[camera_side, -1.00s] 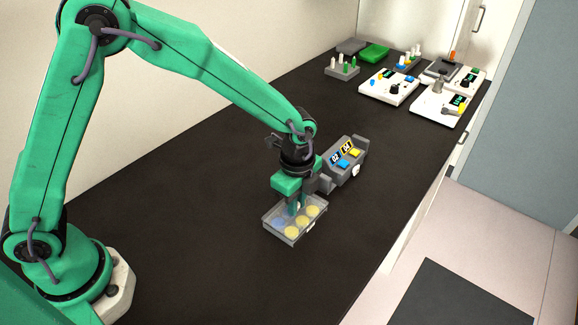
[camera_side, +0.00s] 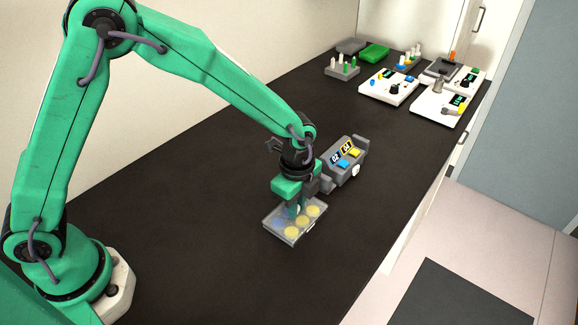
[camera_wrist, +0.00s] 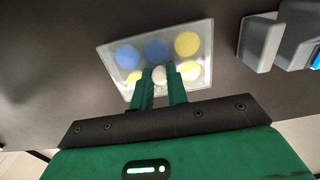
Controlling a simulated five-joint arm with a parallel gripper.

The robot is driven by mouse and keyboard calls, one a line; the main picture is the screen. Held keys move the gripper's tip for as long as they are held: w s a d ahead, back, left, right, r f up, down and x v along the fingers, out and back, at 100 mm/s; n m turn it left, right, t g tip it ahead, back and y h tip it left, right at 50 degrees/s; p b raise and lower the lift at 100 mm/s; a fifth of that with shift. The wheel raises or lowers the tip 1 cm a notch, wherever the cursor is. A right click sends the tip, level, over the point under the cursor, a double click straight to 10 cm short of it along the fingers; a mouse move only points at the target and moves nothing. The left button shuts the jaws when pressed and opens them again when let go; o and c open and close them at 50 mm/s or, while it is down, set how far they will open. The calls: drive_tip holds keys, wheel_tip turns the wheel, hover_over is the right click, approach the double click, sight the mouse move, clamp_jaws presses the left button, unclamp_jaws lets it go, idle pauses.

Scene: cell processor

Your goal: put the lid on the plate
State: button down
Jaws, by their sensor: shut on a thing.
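The plate (camera_side: 292,240) is a clear tray on the bench, with blue and yellow wells; it also shows in the wrist view (camera_wrist: 118,40). The lid (camera_side: 270,222) is a see-through sheet with a pale knob (camera_wrist: 160,73). It lies over the plate, roughly lined up with its outline. I cannot tell if it rests fully on the rim. My gripper (camera_side: 299,211) points down over the plate. In the wrist view its green fingers (camera_wrist: 160,76) are shut on the knob, one on each side. The fingers hide part of the near wells.
A grey device (camera_side: 345,162) with two displays and blue and yellow buttons stands close behind and right of the plate. Racks (camera_side: 343,68), a green tray (camera_side: 375,53) and white instruments (camera_side: 388,87) stand at the far end. The bench (camera_side: 190,230) left of the plate is clear.

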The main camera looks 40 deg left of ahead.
drive_tip(key=c, duration=1.3)
unclamp_jaws()
drive_tip(key=shift+r, duration=3.9)
